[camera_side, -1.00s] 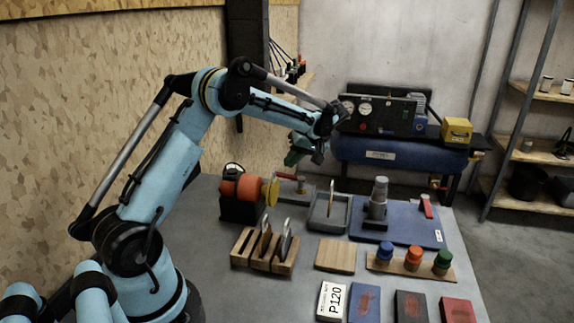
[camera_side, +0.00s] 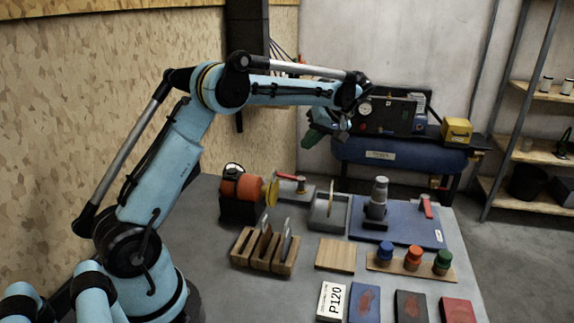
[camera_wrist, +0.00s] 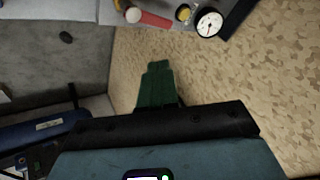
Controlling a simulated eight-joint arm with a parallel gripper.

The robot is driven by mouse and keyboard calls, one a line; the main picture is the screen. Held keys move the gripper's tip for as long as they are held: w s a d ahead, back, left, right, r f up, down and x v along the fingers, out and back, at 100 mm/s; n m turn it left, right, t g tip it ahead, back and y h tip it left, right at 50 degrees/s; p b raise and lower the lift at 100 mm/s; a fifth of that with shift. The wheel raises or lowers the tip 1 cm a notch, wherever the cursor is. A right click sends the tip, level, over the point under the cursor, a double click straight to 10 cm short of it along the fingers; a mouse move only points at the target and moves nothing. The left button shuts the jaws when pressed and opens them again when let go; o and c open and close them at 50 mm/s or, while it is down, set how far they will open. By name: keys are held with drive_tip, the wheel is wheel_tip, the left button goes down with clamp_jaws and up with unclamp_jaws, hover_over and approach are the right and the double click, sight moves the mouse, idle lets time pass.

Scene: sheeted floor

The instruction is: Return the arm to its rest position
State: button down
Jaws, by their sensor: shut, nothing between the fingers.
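My gripper (camera_side: 318,134) is high above the back of the grey workbench (camera_side: 215,262), in front of the blue compressor tank. In the side view its green fingers point down and to the left, clear of everything on the bench. In the wrist view my gripper (camera_wrist: 156,68) shows as green fingers closed together with nothing held between them. My blue arm reaches up from the lower left and then runs level to the right.
The bench holds a grinder (camera_side: 240,190), a wooden slotted block (camera_side: 264,252), a blue mat (camera_side: 410,232), a rack of coloured knobs (camera_side: 400,266) and abrasive blocks (camera_side: 333,300). A compressor (camera_side: 400,155) stands behind. A chipboard wall (camera_side: 80,100) is left; shelves (camera_side: 545,148) are right.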

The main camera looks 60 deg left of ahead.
drive_tip(key=s+d+r+m+t+h, duration=0.35)
drive_tip(key=s+d+m+t, duration=0.35)
drive_tip(key=d, duration=0.4)
drive_tip(key=s+d+f+m+t+h, duration=0.2)
drive_tip(key=s+d+f+m+t, duration=0.1)
drive_tip(key=s+d+m, duration=0.4)
drive_tip(key=shift+s+d+f+m+t+h, duration=0.35)
drive_tip(key=shift+s+d, duration=0.6)
drive_tip(key=shift+d, duration=0.2)
drive_tip(key=c, duration=1.7)
unclamp_jaws()
drive_tip(key=shift+s+d, duration=0.1)
drive_tip(key=shift+o, duration=1.3)
drive_tip(key=o, duration=0.4)
drive_tip(key=w+a+r+m+g, duration=0.1)
drive_tip(key=w+a+r+m, duration=0.1)
drive_tip(key=w+a+r, duration=0.1)
drive_tip(key=shift+w+a, duration=0.2)
drive_tip(key=shift+a, duration=0.3)
drive_tip(key=m+g, duration=0.6)
drive_tip(key=m, duration=0.3)
hover_over(282, 174)
wheel_tip(282, 174, down, 12)
drive_tip(key=shift+r, duration=0.1)
